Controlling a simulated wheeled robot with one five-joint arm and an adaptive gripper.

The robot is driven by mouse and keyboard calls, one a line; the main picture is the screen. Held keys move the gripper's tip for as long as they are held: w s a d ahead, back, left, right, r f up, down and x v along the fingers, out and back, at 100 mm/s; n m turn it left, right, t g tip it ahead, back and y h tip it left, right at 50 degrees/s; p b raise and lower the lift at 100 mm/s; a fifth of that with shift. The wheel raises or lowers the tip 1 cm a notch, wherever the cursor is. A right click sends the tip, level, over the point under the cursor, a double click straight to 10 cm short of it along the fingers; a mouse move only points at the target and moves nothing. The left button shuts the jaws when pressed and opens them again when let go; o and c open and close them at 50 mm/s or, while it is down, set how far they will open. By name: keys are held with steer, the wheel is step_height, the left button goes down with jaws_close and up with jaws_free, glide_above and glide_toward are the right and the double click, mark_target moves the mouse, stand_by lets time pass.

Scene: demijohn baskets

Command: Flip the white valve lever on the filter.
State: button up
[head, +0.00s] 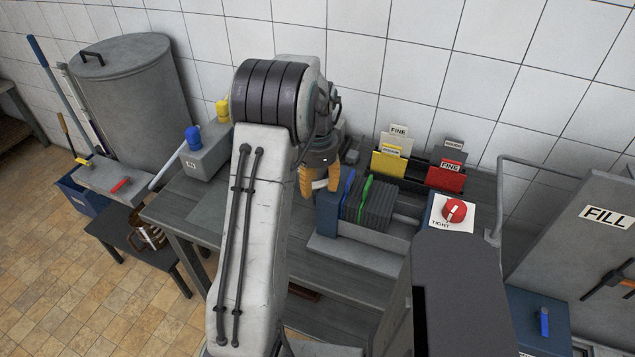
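The filter (370,252) stands on the grey table, with a pack of dark plates (374,210) and a blue and a green plate at its left end. A blue end block (327,214) closes the pack on the left. My gripper (313,186), with orange fingers, points down just above and left of this block. A small white piece (320,184) shows at the fingers; it may be the valve lever, but most of it is hidden. I cannot tell whether the fingers touch it or how far apart they are.
A red knob (454,210) on a white TIGHT plate sits at the filter's right. Left are a grey box (208,150) with blue and yellow knobs and a large lidded tank (135,100). A FILL panel (590,250) stands right.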

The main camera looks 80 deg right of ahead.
jaws_close()
stand_by(0.5)
steer(key=m, duration=0.2)
steer(key=d+m, duration=0.1)
steer(key=m, duration=0.1)
steer(key=shift+w+d, duration=0.2)
steer(key=shift+w, duration=0.15)
steer(key=shift+d+f+m, duration=0.1)
steer(key=shift+d+m, duration=0.2)
steer(key=shift+m, duration=0.7)
steer(key=shift+d+m, duration=0.3)
steer(key=shift+m, duration=0.7)
steer(key=shift+o, duration=1.4)
jaws_free()
steer(key=shift+d, duration=0.15)
